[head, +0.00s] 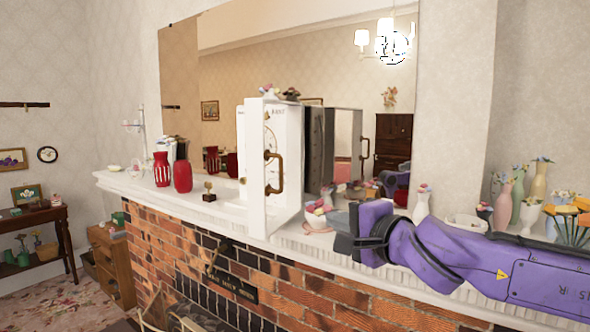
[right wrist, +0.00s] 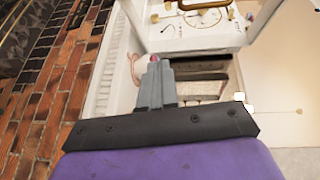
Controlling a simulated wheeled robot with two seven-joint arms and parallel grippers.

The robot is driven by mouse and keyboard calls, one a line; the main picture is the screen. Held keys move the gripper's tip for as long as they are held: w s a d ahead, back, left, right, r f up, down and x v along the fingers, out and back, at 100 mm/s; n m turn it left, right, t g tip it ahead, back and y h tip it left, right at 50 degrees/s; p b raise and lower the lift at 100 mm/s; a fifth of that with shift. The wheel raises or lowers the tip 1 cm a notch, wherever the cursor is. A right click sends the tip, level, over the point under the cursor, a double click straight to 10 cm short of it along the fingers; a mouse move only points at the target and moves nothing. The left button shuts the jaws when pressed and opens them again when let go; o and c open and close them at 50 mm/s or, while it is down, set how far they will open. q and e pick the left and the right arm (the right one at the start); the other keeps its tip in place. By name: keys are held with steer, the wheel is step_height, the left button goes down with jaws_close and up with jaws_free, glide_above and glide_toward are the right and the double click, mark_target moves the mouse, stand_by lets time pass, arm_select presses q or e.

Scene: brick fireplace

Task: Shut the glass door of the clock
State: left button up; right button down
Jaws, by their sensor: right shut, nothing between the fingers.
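The white clock (head: 242,142) stands on the mantel in front of the mirror. Its glass door (head: 256,175) stands open, swung out toward me. A curved brass handle (head: 273,172) is on the door. In the right wrist view, the clock's white face (right wrist: 190,30) with gold parts shows at the top, with part of the brass handle (right wrist: 203,5). My right gripper (head: 340,221) is right of the door, low over the mantel, and apart from the handle. Its fingers are together and empty in the right wrist view (right wrist: 154,68). My left gripper is not in view.
Red vases (head: 182,176) and a small trophy (head: 209,192) stand left of the clock. A flower bowl (head: 316,215) sits close to my right gripper. Several vases (head: 520,195) stand at the right end of the mantel (head: 140,186). Brick drops away below the mantel's front edge.

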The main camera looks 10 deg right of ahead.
step_height(320, 180, up, 6)
steer(key=s+d+t+y, duration=0.1)
steer(key=s, duration=0.1)
steer(key=s+a+p+x, duration=0.1)
steer(key=a+p+x, duration=0.1)
steer(key=x, duration=1.1)
steer(key=shift+a, duration=0.35)
steer(key=shift+r, duration=0.1)
steer(key=shift+w, duration=0.15)
